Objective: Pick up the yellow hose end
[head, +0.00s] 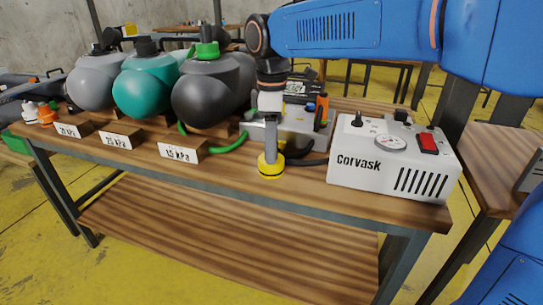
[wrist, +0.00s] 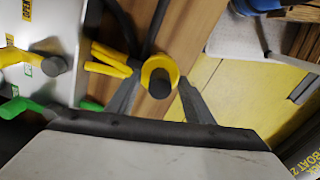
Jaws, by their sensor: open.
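The yellow hose end (head: 271,170) is on the wooden table near its front edge, left of the white Corvask box. In the wrist view the yellow hose end (wrist: 150,66) shows as a yellow ring with a dark round middle. My gripper (head: 270,150) points down directly above it in the head view. In the wrist view the two fingers of my gripper (wrist: 160,84) are apart, one on each side of the yellow end. I cannot tell whether either finger touches it. Nothing is held.
The white Corvask box (head: 385,165) stands close on the right. A green hose (head: 228,146) and black hose (head: 310,161) lie nearby. A grey box (head: 300,128) is behind the gripper. Black (head: 205,92), teal (head: 148,88) and grey (head: 92,82) round vessels stand left.

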